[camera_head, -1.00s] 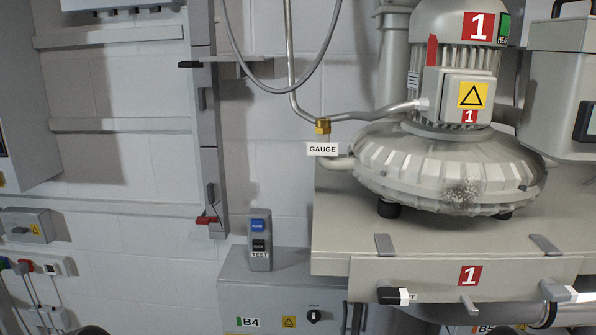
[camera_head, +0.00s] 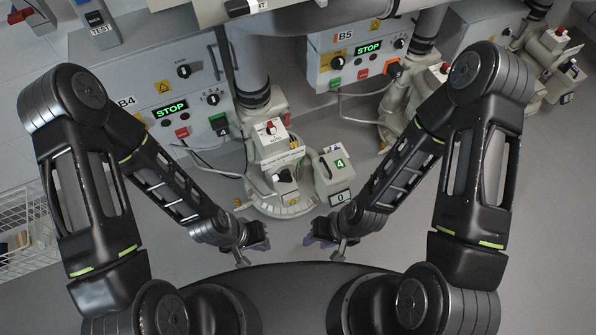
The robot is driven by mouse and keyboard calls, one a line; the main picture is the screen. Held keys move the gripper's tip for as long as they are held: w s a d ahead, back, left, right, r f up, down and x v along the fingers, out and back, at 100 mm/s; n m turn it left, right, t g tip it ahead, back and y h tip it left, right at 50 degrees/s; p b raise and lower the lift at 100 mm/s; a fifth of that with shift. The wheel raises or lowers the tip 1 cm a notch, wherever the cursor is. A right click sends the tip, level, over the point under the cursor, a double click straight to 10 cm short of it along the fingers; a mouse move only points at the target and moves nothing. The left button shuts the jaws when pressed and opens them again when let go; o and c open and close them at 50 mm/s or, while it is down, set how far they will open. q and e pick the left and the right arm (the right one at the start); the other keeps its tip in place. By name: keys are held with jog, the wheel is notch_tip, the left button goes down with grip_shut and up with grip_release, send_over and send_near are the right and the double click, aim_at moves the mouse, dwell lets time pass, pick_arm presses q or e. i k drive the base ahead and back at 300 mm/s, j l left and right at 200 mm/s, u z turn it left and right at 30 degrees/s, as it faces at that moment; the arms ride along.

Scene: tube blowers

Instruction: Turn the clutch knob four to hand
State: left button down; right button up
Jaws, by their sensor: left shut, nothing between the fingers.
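A grey floor unit (camera_head: 262,190) stands at the middle, below the B4 box, with a white label strip across it. A black knob (camera_head: 285,176) and a red-topped knob (camera_head: 271,128) sit on it. Their lettering is too small to read, so I cannot tell which is the clutch knob.
The B4 control box (camera_head: 150,75) with a lit STOP display is at upper left, the B5 box (camera_head: 330,62) at top right of middle. Pipes and hanging cables run between them. A wire basket (camera_head: 22,220) stands at left.

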aim_at(271, 129)
jog(key=k, duration=0.9)
